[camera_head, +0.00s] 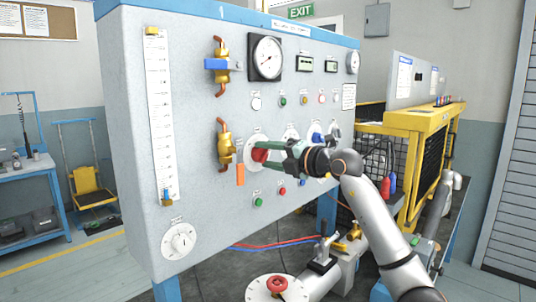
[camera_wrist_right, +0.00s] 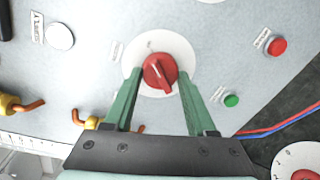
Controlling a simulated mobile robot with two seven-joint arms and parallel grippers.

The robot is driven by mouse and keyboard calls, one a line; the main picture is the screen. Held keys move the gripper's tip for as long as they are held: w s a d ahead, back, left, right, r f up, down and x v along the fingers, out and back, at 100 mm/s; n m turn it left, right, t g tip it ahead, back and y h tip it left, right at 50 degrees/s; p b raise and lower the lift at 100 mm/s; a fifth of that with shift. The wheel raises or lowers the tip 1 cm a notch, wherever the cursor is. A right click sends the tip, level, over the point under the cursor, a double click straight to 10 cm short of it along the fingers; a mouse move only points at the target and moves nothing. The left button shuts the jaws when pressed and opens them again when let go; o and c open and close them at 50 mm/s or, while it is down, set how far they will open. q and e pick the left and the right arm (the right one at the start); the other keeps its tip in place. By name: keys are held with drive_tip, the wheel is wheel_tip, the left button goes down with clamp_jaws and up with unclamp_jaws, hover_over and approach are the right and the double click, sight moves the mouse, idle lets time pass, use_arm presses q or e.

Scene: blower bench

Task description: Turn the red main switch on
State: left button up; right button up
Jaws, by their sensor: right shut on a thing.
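The red main switch (camera_head: 259,155) is a round red knob on a pale disc on the front of the grey panel. In the right wrist view the knob (camera_wrist_right: 160,71) shows between the fingers, its raised grip slanting slightly. My right gripper (camera_head: 266,155) has its green fingers on either side of the knob and is shut on it. The fingers also show in the right wrist view (camera_wrist_right: 161,78). The fingers hide part of the disc and its label. My left gripper is not in view.
A white dial (camera_head: 180,241) sits low left. A yellow-framed machine (camera_head: 405,125) stands at right. Red and blue hoses run below the panel.

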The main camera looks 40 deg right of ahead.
drive_tip(key=shift+m, duration=0.5)
drive_tip(key=o, duration=1.4)
drive_tip(key=shift+c, duration=0.2)
drive_tip(key=s+d+r+b, duration=0.1)
drive_tip(key=s+b, duration=0.4)
drive_tip(key=s, duration=0.7)
drive_tip(key=shift+s, duration=0.25)
